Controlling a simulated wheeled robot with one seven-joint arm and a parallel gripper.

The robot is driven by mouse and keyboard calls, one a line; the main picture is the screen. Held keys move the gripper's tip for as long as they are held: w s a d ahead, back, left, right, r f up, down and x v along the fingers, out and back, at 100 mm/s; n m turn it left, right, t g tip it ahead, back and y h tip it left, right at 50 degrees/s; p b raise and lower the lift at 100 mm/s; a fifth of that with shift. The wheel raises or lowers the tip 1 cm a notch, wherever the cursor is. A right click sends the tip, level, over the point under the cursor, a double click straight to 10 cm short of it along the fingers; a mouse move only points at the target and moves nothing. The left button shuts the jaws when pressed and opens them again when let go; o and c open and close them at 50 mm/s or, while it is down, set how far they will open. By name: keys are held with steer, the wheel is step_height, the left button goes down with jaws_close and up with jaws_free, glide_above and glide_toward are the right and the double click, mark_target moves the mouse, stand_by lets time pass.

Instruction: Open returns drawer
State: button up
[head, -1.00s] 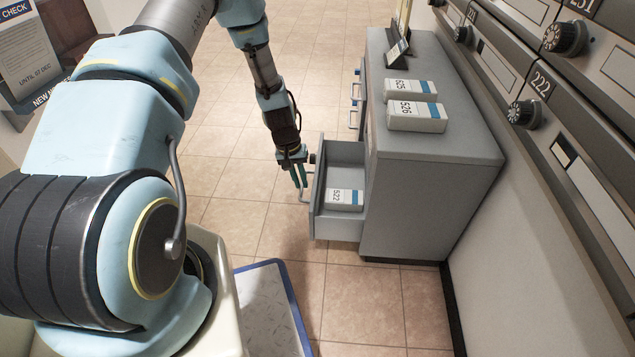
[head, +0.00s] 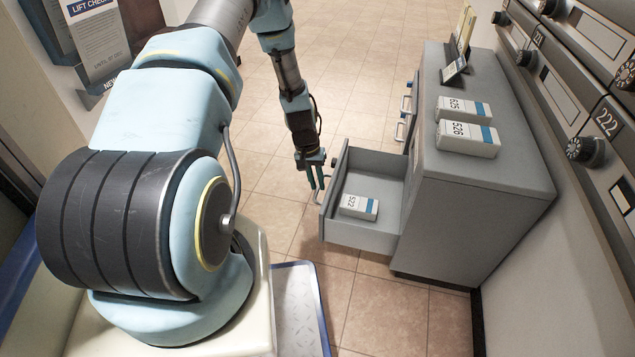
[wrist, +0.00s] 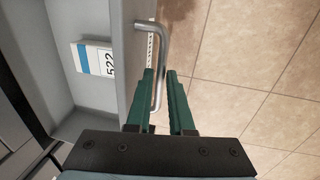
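The open grey drawer (head: 362,236) sticks out of the front of the grey cabinet (head: 470,215), with a white box marked 522 (head: 358,206) lying inside. Its bar handle (head: 318,190) is on the drawer front. In the wrist view, the metal handle (wrist: 164,50) runs down between the two green fingers of my gripper (wrist: 160,82). The fingers are close together around the bar, with a narrow gap at the tips. In the head view, my gripper (head: 316,177) is at the drawer front, partly blurred into the handle.
Boxes marked 525 (head: 464,108) and 526 (head: 467,138) lie on the cabinet top, near a small stand (head: 456,66). Other drawer handles (head: 403,118) show farther along the cabinet. Mailboxes (head: 600,130) line the right wall. Tiled floor (head: 255,120) is clear left of the drawer.

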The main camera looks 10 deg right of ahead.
steer(key=o, duration=0.3)
steer(key=shift+o, duration=0.2)
step_height(320, 180, up, 11)
steer(key=a+p, duration=0.1)
steer(key=p, duration=0.2)
steer(key=shift+w+a+f, duration=0.2)
steer(key=shift+w+a, duration=0.2)
